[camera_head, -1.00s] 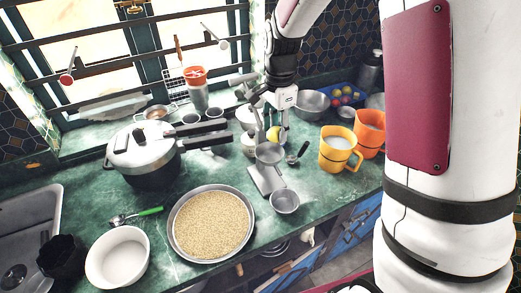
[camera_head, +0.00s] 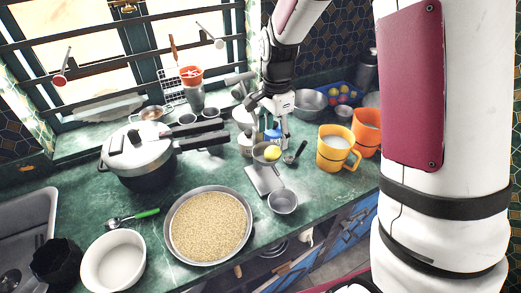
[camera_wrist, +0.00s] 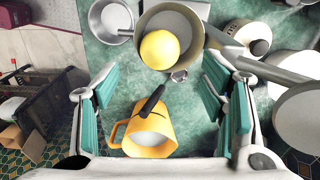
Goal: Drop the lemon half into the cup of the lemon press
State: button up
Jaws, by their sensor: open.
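The yellow lemon half (camera_head: 272,153) is in the grey round cup of the lemon press (camera_head: 259,161), towards the cup's right side. In the wrist view the lemon half (camera_wrist: 159,49) lies within the rim of the press cup (camera_wrist: 186,18), off centre towards the yellow mug. I cannot tell whether it has fully settled. My gripper (camera_head: 271,128) is above the cup. In the wrist view my gripper (camera_wrist: 158,90) has its teal-padded fingers wide apart with nothing between them, clear of the lemon.
A small steel pan (camera_head: 283,201) stands in front of the press. A dark ladle (camera_head: 294,154), a yellow mug (camera_head: 333,153) and an orange mug (camera_head: 366,132) are to the right. A pressure cooker (camera_head: 139,153) and a grain pan (camera_head: 174,249) are to the left.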

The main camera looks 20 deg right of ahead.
notch_tip(320, 180, up, 12)
dwell(0.5)
jog(key=s+r+n+t, duration=0.2)
jog(key=s+r+n, duration=0.2)
jog(key=s+n, duration=0.3)
jog(key=s+r+n+t, duration=0.3)
jog(key=s+n, duration=0.5)
jog(key=s, duration=0.9)
jog(key=shift+r+t, duration=0.3)
jog(key=shift+r, duration=0.45)
